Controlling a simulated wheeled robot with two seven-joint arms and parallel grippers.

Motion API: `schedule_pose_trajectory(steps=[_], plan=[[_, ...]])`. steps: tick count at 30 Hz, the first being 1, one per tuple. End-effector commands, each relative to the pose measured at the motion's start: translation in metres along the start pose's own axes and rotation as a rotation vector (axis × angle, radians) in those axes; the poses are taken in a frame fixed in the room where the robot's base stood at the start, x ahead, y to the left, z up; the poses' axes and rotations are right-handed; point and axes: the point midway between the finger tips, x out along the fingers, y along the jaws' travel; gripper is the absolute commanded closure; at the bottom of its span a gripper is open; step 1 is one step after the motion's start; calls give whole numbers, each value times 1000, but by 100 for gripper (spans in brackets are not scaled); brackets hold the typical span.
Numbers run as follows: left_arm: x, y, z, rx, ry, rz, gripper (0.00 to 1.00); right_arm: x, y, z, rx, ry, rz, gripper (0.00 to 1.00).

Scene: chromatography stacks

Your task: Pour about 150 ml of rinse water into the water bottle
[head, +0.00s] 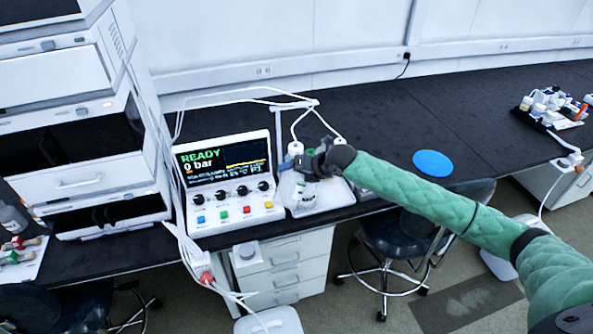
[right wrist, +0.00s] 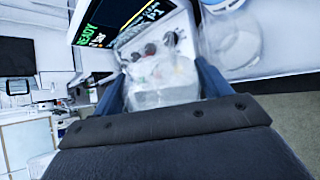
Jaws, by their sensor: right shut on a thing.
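My right gripper (head: 308,166) is over the white tray beside the control box. In the right wrist view it is shut on a clear container (right wrist: 165,82) between its two blue fingers. The contents and tilt of this container are hard to make out. In that view a clear, round bottle (right wrist: 232,42) stands close by at the upper right; I cannot tell whether it is the water bottle. In the head view a pale bottle (head: 307,197) shows just under my gripper, partly hidden by it. My left gripper is not in view.
The control box (head: 230,185) reads READY, 0 bar, left of the tray (head: 328,205). Thin white tubes (head: 293,120) arch above the bottles. A tall instrument stack (head: 80,130) stands at left.

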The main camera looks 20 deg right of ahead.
Motion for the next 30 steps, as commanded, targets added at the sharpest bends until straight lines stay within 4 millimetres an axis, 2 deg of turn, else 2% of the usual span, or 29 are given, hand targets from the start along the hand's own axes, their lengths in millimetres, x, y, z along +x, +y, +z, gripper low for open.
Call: schedule_pose_trajectory(steps=[30], plan=[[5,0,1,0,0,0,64,9,-8,-7,99,71,43,71]])
